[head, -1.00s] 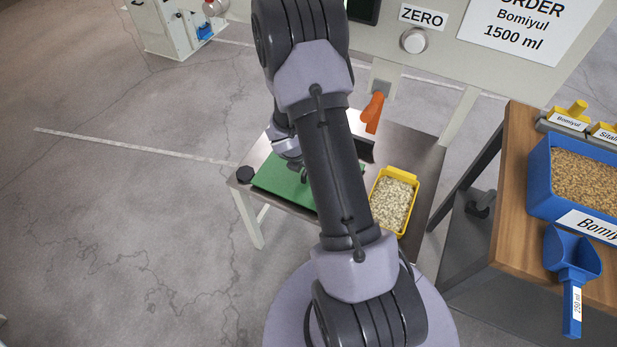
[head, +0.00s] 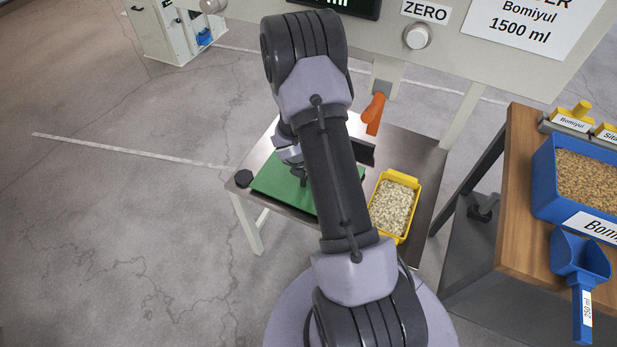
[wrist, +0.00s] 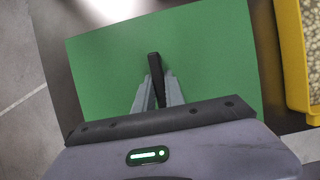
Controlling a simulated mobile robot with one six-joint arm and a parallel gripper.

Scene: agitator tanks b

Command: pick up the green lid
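The green lid (head: 271,186) is a flat rectangular plate lying on the small metal table in the head view, partly hidden behind my arm. It fills much of the wrist view (wrist: 215,65), with a narrow black handle (wrist: 154,66) standing near its middle. My gripper (wrist: 158,80) is over the lid, with one grey finger on each side of the handle. The fingers look closed on it, with little or no gap. The lid looks flat, and I see no lift off the table. In the head view, my arm mostly hides the gripper.
A yellow bin of pale pellets (head: 412,184) stands right of the lid; its edge shows in the wrist view (wrist: 291,60). An orange lever (head: 374,112) hangs above the table's back. A wooden bench (head: 517,200) stands right.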

